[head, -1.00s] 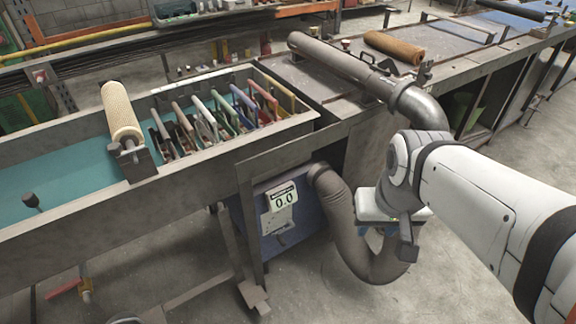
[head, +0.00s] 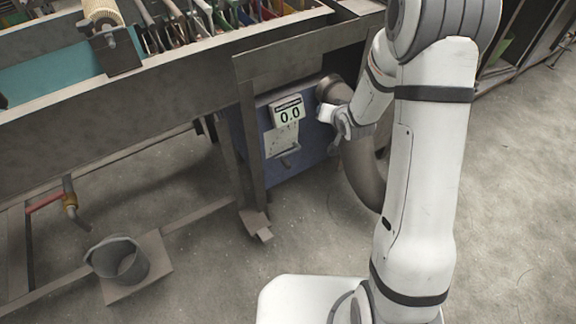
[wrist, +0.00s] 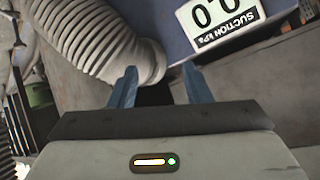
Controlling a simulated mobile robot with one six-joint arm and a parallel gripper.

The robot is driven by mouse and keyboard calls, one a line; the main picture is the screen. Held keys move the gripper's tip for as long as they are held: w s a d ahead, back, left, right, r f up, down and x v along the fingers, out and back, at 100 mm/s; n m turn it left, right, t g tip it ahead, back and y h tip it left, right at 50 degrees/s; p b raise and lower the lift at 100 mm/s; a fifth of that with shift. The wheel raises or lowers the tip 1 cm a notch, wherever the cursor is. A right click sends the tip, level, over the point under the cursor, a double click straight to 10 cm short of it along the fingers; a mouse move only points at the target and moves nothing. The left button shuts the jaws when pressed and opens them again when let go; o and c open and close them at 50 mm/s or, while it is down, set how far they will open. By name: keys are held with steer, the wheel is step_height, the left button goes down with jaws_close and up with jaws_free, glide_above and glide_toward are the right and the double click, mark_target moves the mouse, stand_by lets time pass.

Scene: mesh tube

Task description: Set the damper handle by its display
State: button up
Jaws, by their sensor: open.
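The display (head: 289,114) is a white panel on the front of the blue box (head: 318,152), reading 0.0. It appears upside down in the wrist view (wrist: 219,21), with "SUCTION kPa" on it. My gripper (head: 336,124) is in front of the box, right of the display and near the hose collar. In the wrist view, its two blue fingers (wrist: 160,84) are apart with nothing held between them. The ribbed grey hose (wrist: 92,36) passes just beyond the left finger.
The steel bench frame (head: 247,140) stands left of the box. A grey bucket (head: 122,262) sits on a low plate at lower left, near a pipe with a brass tap (head: 70,203). The floor in front of the box is clear.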

steer(key=w+a+f+t+y+b, duration=0.1)
steer(key=w+a+f+y+b, duration=0.15)
steer(key=f, duration=0.85)
steer(key=m+t+y+b, duration=0.3)
steer(key=t+y+b, duration=0.15)
steer(key=b, duration=0.35)
glide_toward(288, 169)
steer(key=w+a, duration=0.1)
steer(key=w, duration=0.3)
steer(key=shift+g, duration=0.45)
steer(key=x, duration=0.2)
steer(key=b+x, duration=0.1)
steer(key=x, duration=0.4)
steer(key=shift+w+a+r+b, duration=0.1)
steer(key=shift+a+r+b, duration=0.2)
steer(key=shift+b, duration=0.1)
steer(key=shift+c, duration=0.3)
jaws_close()
steer(key=shift+a, duration=0.25)
steer(key=shift+d, duration=0.15)
steer(key=shift+y, duration=0.4)
